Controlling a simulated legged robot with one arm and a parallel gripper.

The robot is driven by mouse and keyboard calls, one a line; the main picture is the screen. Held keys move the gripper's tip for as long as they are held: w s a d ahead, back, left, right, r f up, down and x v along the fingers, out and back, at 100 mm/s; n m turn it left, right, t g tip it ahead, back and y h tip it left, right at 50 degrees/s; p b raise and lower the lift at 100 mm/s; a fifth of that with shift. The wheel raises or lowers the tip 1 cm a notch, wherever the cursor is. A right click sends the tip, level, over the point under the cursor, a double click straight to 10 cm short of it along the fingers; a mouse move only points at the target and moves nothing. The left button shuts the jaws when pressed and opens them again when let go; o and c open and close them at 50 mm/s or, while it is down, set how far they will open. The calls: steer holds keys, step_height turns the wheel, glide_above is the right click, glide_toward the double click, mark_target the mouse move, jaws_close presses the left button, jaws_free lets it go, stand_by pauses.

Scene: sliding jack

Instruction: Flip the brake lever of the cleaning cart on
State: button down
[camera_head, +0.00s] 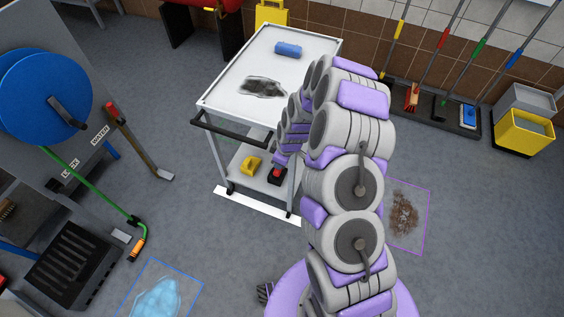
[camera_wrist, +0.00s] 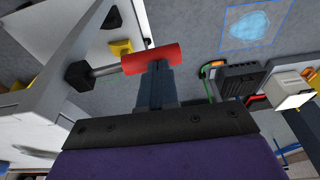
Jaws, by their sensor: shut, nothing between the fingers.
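The cleaning cart (camera_head: 215,105) is white with a black push handle. Its brake lever (camera_head: 277,172) shows as a small red piece low at the cart's near right side. In the wrist view the lever is a red cylindrical grip (camera_wrist: 137,61) on a metal rod from a black hub (camera_wrist: 79,76). My gripper (camera_wrist: 157,72) is shut and empty, its fingertips right at the red grip's right part; I cannot tell whether they touch. In the head view my arm hides part of the cart's right side, and my gripper is hard to make out.
A blue roll (camera_head: 288,49) and a dark stain (camera_head: 262,87) are on the cart top. A yellow object (camera_head: 250,165) is on the lower shelf. A white floor strip (camera_head: 250,204) runs before the cart. A blue-outlined puddle (camera_head: 160,297) and brown dirt (camera_head: 404,215) lie on the floor.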

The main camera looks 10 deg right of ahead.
steer(key=shift+f, duration=0.15)
steer(key=shift+s+d+f, duration=0.1)
steer(key=shift+d+f, duration=0.05)
steer(key=shift+d, duration=0.25)
steer(key=shift+s+a+f+t+h+p, duration=0.1)
steer(key=shift+a+f+t+h+p, duration=0.15)
steer(key=shift+f+t+h+p, duration=0.25)
steer(key=shift+s+a+f+t+h+p, duration=0.15)
steer(key=shift+a+t+h, duration=0.2)
steer(key=shift+t, duration=0.35)
steer(key=shift+d+f+t+h, duration=0.25)
steer(key=shift+d+f+t, duration=0.05)
steer(key=shift+d, duration=0.15)
steer(key=shift+w+f+n, duration=0.1)
steer(key=shift+f+n, duration=0.15)
steer(key=shift+n, duration=0.05)
steer(key=shift+a+f, duration=0.3)
steer(key=shift+f, duration=0.15)
steer(key=shift+s+d+f, duration=0.15)
steer(key=shift+s+f, duration=0.2)
